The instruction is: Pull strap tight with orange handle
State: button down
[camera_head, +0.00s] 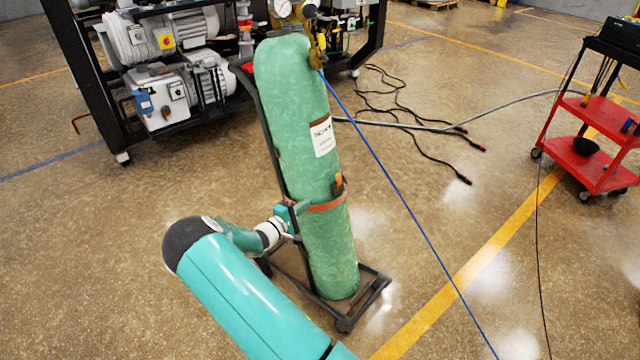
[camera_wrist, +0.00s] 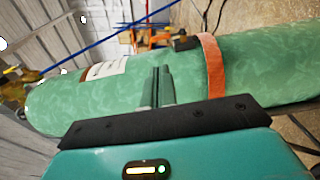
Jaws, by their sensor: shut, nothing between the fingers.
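A green gas cylinder (camera_head: 330,250) stands slightly tilted in the picture on a dark hand cart (camera_head: 345,322). An orange-brown strap (camera_head: 328,206) runs around its lower half, and it also shows in the wrist view (camera_wrist: 214,66). A small orange handle (camera_head: 338,182) stands up at the strap on the cylinder's right side. In the wrist view a dark buckle-like piece (camera_wrist: 187,42) sits beside the strap. My gripper (camera_head: 298,208) is at the cylinder's left side near strap height. Its fingers (camera_wrist: 160,72) are together and empty, in front of the cylinder and left of the strap.
A pump rack (camera_head: 115,80) stands behind the cylinder. A red cart (camera_head: 590,165) is at the right. A blue hose (camera_head: 400,195) runs from the cylinder's valve down to the right. Black cables (camera_head: 410,120) lie on the floor behind. Floor right of the cylinder is mostly open.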

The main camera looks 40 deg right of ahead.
send_near(337, 180)
jog(key=d, duration=0.3)
jog(key=w+d, duration=0.1)
jog(key=d, duration=0.2)
jog(key=shift+w+d+f, duration=0.2)
jog(key=shift+d, duration=0.15)
jog(key=shift+w+r, duration=0.1)
dwell(0.5)
